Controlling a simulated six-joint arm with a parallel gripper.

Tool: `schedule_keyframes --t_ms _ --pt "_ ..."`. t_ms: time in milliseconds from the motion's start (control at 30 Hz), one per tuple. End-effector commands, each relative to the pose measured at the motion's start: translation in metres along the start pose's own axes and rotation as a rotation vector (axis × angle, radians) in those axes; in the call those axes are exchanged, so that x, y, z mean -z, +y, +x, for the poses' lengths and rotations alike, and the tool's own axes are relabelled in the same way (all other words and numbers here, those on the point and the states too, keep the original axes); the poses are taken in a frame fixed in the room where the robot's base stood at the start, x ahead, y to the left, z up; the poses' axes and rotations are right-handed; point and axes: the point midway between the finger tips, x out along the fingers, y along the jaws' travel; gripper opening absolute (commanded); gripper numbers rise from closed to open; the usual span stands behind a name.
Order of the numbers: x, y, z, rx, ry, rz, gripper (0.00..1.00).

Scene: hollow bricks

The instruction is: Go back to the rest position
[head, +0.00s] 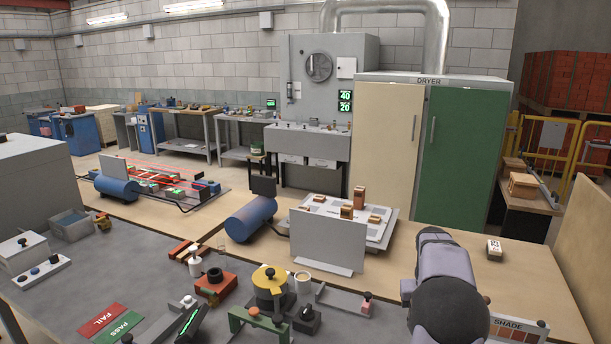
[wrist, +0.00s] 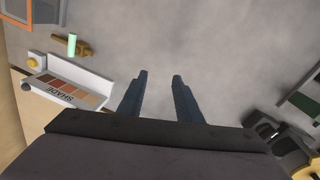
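My gripper (wrist: 159,77) shows in the wrist view with its two dark fingers apart. Nothing is between them, only the grey surface below. In the head view my arm stands at the right, in front of the tan bench; the fingers cannot be made out there.
In the wrist view a shade card (wrist: 65,88) lies left of the fingers; the grey table (wrist: 220,45) ahead is bare. In the head view a yellow-topped pot (head: 270,284), a red brick (head: 215,286) and a grey upright panel (head: 328,243) stand left of my arm.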

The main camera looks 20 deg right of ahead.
Motion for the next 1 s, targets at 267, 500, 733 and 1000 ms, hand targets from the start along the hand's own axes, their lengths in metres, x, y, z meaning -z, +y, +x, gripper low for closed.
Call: schedule_keyframes --t_ms 267,500,733,1000 --pt "-0.073 -0.136 -0.018 0.053 0.022 -0.201 0.32" --pt "-0.171 -0.211 -0.014 0.093 0.028 -0.354 0.32" --pt "-0.257 -0.238 0.001 0.117 0.025 -0.463 0.32" --pt "-0.298 -0.241 0.012 0.125 0.021 -0.51 0.32"
